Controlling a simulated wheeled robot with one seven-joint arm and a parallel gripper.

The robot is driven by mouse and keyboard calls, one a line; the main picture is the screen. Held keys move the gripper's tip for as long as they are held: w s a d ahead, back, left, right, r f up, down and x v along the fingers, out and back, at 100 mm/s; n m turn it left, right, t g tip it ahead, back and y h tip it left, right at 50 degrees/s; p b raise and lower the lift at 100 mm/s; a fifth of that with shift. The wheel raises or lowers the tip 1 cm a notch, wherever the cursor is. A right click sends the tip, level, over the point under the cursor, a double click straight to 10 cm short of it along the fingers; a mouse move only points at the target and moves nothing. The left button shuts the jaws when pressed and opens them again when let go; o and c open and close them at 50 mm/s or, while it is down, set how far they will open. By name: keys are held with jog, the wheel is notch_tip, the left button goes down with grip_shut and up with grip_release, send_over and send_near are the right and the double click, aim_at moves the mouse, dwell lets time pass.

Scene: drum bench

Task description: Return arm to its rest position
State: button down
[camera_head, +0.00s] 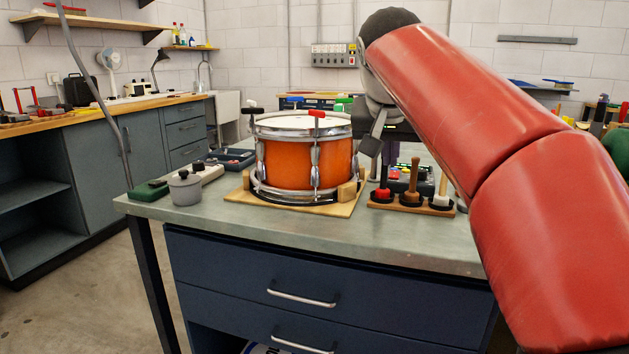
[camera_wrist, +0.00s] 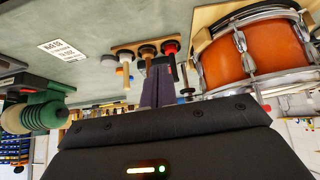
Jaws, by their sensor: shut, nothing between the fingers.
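My red arm reaches up and back over the right side of the bench (camera_head: 290,231). My gripper (camera_head: 390,155) hangs behind the wooden tool rack, partly hidden by my wrist. In the wrist view its fingers (camera_wrist: 158,82) are together with nothing between them. An orange drum (camera_head: 304,160) with chrome fittings sits upright on a wooden base, left of my gripper and apart from it. The drum also shows at the upper right of the wrist view (camera_wrist: 253,56).
A wooden rack (camera_head: 412,202) with several handled tools stands right of the drum. A grey lidded pot (camera_head: 185,188) and a green case (camera_head: 149,191) stand at the bench's left. A white label (camera_wrist: 62,49) lies on bare bench top. The bench's front strip is clear.

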jog(key=s+d+f+n+g+y, duration=0.1)
jog(key=s+d+f+n+y, duration=0.1)
jog(key=s+f, duration=2.3)
notch_tip(320, 180, down, 3)
jog(key=shift+d+f+n, duration=0.2)
jog(key=shift+d+n, duration=0.15)
jog(key=shift+n, duration=0.25)
jog(key=c, duration=2.2)
grip_release()
jog(key=shift+s, duration=0.1)
